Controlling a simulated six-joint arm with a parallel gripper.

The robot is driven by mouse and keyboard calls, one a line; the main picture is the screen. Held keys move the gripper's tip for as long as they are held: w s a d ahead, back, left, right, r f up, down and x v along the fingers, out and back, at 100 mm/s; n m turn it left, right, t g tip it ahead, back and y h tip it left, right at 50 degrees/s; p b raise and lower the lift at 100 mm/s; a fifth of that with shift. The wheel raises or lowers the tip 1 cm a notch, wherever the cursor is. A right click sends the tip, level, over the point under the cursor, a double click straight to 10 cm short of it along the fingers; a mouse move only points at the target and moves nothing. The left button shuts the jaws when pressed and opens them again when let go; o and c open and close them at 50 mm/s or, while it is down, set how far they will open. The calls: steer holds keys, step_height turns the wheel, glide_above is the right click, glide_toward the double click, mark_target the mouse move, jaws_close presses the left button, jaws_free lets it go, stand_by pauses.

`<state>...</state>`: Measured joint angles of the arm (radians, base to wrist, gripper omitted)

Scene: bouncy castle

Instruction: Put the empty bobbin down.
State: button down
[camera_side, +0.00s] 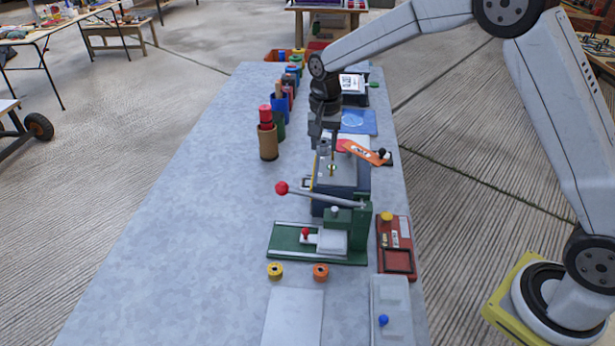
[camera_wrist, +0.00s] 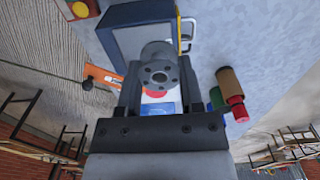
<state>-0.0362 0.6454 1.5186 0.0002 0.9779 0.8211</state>
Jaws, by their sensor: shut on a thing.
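The empty bobbin (camera_wrist: 159,76) is a small grey metal spool with holes in its round end face. In the wrist view it sits between the two fingers of my gripper (camera_wrist: 158,88), which is shut on it. In the side view my gripper (camera_side: 326,140) points down over the rear part of a dark blue box with a grey top (camera_side: 340,182). The bobbin is too small there to make out clearly, and I cannot tell whether it touches anything below.
In front stands a green press (camera_side: 345,245) with a red-knobbed handle. Yellow (camera_side: 275,271) and orange (camera_side: 321,272) spools lie before it. A red tray (camera_side: 396,262) is at right. The table's left side is clear.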

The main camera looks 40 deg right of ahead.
steer(key=s+a+f, duration=0.1)
steer(key=a, duration=0.1)
steer(key=s+a+f, duration=0.1)
steer(key=s, duration=0.1)
steer(key=s+a+f, duration=0.1)
steer(key=s+a, duration=0.1)
steer(key=shift+a+f, duration=0.15)
steer(key=shift+a, duration=0.2)
steer(key=s+a+f, duration=0.2)
steer(key=s, duration=0.5)
steer(key=s+a+f, duration=0.3)
steer(key=s, duration=0.4)
steer(key=s+a+f, duration=0.2)
steer(key=s, duration=0.6)
steer(key=shift+a+f, duration=0.15)
steer(key=shift+a, duration=0.25)
steer(key=shift+w, duration=0.1)
glide_above(298, 299)
steer(key=s, duration=0.1)
steer(key=f, duration=0.8)
steer(key=shift+d+f, duration=0.15)
steer(key=shift+d, duration=0.15)
steer(key=shift+w+a+f, duration=0.25)
steer(key=shift+w+f, duration=0.2)
steer(key=shift+f, duration=0.1)
steer(key=shift+f, duration=0.1)
